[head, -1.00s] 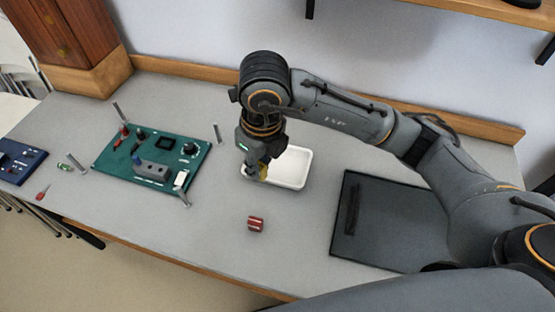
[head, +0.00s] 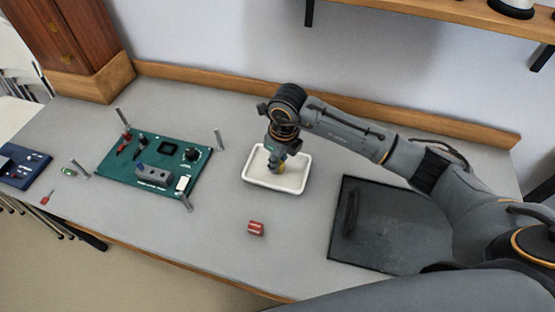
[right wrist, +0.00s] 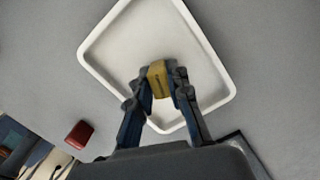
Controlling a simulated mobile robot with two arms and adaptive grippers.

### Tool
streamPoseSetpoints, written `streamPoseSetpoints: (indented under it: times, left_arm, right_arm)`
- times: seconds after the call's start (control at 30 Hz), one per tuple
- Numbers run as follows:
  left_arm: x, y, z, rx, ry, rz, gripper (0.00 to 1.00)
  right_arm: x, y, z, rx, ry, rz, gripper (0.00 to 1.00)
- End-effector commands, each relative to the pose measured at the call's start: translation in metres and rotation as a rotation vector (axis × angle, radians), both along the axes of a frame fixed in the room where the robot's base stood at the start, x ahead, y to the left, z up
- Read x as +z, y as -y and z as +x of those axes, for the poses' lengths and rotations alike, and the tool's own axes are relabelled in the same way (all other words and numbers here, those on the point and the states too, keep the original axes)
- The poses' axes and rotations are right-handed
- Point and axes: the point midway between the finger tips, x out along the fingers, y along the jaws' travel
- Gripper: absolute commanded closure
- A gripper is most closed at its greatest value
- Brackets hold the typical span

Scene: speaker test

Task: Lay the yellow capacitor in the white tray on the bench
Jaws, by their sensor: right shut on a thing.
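The white tray (head: 291,187) lies on the grey bench (head: 225,245), right of the green circuit board; it also shows in the right wrist view (right wrist: 215,99). My right gripper (head: 279,166) points down over the tray and is shut on the yellow capacitor (head: 282,169). In the right wrist view the capacitor (right wrist: 158,79) sits between the two fingertips of my right gripper (right wrist: 159,82), with the tray floor behind it. I cannot tell whether the capacitor touches the tray floor. My left gripper is not in view.
A red component (head: 256,228) lies in front of the tray, also in the right wrist view (right wrist: 78,134). The green circuit board (head: 127,178) with metal posts stands to the left. A dark mat (head: 385,235) lies to the right, under my arm. A blue device (head: 24,166) is at far left.

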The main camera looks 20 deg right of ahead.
Motion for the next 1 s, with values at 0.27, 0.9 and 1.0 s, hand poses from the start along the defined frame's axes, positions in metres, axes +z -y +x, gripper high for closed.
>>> streamPoseSetpoints:
  times: [0.27,0.9,1.0]
  left_arm:
    - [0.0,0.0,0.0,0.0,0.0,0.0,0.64]
    - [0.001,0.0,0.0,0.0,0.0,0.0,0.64]
    - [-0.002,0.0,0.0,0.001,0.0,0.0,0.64]
  right_arm:
    - [-0.003,0.0,0.001,0.001,0.002,0.0,1.0]
    - [0.002,0.0,0.001,0.001,0.004,0.0,0.59]
    - [0.017,0.001,-0.001,0.002,0.005,0.001,0.59]
